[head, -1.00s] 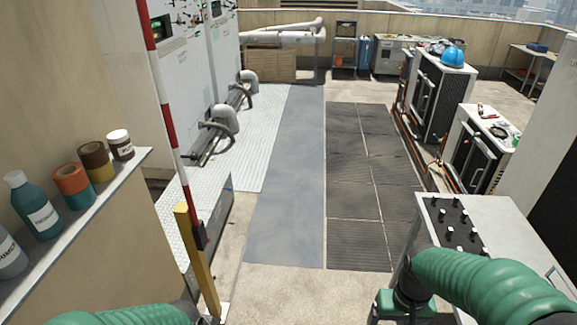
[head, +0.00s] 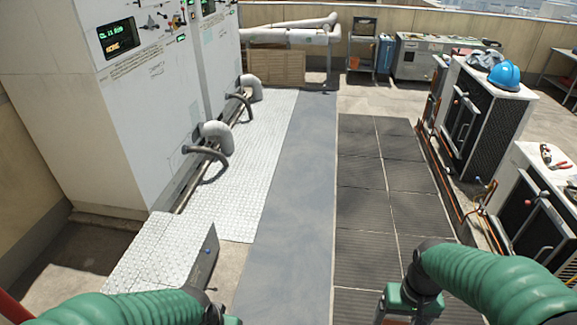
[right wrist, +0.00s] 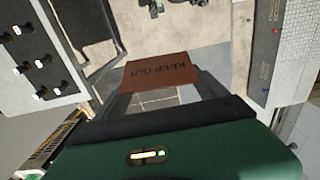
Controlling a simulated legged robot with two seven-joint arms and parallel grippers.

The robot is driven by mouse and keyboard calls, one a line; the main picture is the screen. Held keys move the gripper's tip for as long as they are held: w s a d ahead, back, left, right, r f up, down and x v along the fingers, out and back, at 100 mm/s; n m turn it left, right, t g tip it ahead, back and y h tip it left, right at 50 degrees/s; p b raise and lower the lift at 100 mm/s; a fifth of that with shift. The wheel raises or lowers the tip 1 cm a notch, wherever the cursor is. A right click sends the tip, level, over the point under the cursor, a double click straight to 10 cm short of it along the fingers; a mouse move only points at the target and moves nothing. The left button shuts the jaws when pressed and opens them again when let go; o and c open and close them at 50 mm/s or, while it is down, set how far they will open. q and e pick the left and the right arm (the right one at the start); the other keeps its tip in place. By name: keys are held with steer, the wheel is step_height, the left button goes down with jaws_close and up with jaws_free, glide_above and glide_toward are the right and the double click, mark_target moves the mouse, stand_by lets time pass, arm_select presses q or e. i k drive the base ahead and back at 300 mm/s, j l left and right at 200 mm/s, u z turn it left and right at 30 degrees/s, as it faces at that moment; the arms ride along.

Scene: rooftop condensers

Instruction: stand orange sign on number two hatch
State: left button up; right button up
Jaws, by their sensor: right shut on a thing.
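The orange-brown sign (right wrist: 160,73), lettered KEEP OUT, shows in the right wrist view. My right gripper (right wrist: 162,93) is shut on it, with a dark finger at each side. In the head view only the wrist and green housing of my right gripper show, at the bottom right; its fingers and the sign are below the frame. My left forearm shows at the bottom left, with the left fingers out of frame. I can make out no hatch number; dark ribbed panels (head: 375,173) lie in the floor right of the grey walkway.
The grey walkway (head: 290,190) is clear ahead. A raised checker-plate step (head: 160,255) and white cabinets (head: 150,110) with pipes stand left. Condensers (head: 485,110) line the right, one bearing a blue helmet (head: 504,74). Copper pipes (head: 450,190) run along the panels.

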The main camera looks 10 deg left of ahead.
mark_target(179, 251)
steer(key=i+u, duration=0.2)
steer(key=i, duration=0.3)
steer(key=i+l+u, duration=0.2)
steer(key=i, duration=0.35)
steer(key=i+l+u, duration=0.2)
steer(key=i, duration=0.3)
steer(key=i+l+u, duration=0.2)
steer(key=i, duration=0.3)
steer(key=i+u, duration=0.25)
steer(key=u, duration=0.25)
steer(key=i+l+u, duration=0.1)
steer(key=u, duration=0.4)
steer(key=i+l+u, duration=0.2)
steer(key=i+u, duration=0.15)
steer(key=u, duration=0.15)
steer(key=i+l+u, duration=0.15)
steer(key=u, duration=0.3)
steer(key=i+l+u, duration=0.1)
steer(key=l+u, duration=0.4)
steer(key=i+l+u, duration=0.2)
steer(key=u, duration=0.2)
steer(key=i+l+u, duration=0.1)
steer(key=l+u, duration=0.3)
